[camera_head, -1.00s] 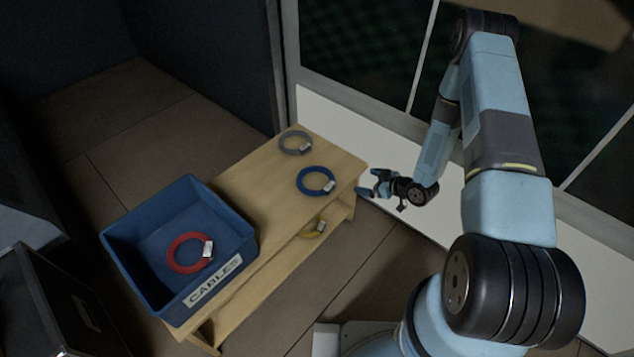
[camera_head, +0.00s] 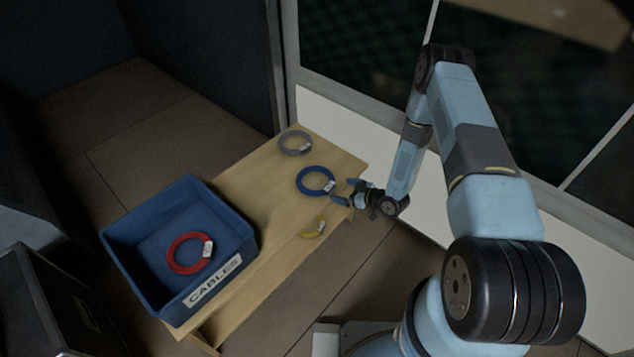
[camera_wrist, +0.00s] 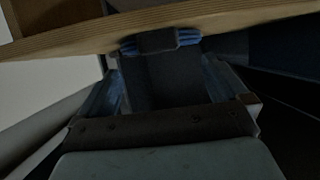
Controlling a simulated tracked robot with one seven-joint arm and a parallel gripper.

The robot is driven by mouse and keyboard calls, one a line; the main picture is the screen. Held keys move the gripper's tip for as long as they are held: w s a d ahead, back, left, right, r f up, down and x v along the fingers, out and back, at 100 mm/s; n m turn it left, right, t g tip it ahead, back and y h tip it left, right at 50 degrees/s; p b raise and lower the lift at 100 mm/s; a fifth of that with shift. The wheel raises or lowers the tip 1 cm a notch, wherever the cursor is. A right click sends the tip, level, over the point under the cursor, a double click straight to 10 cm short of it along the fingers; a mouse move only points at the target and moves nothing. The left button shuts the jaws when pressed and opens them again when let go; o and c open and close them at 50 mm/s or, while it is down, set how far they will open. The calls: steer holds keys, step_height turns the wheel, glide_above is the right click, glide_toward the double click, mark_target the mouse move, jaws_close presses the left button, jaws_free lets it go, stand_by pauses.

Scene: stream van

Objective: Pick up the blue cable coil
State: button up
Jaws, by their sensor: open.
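The blue cable coil (camera_head: 301,185) is a ring with a white tag, lying on the wooden bench top near its right end. In the wrist view a bit of the coil (camera_wrist: 188,37) shows at the bench edge, beyond my fingers. My gripper (camera_head: 342,191) is open and empty, just right of the coil at the bench's right edge. In the wrist view the two blue-grey fingers (camera_wrist: 160,85) stand apart with nothing between them at the near part. I cannot tell whether a finger touches the coil.
The wooden bench (camera_head: 250,185) also bears a grey coil (camera_head: 284,146) behind the blue one. A blue bin (camera_head: 115,240) labelled CABLES stands on the left end and holds a red coil (camera_head: 173,262). A white wall panel (camera_head: 330,125) stands behind.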

mark_target(332, 188)
steer(key=shift+f+x, duration=0.15)
steer(key=shift+x, duration=1.2)
steer(key=shift+f+x, duration=0.15)
steer(key=shift+x, duration=1.2)
steer(key=shift+d, duration=0.15)
steer(key=shift+c, duration=0.5)
steer(key=c, duration=1.5)
steer(key=shift+o, duration=0.2)
steer(key=shift+r, duration=0.1)
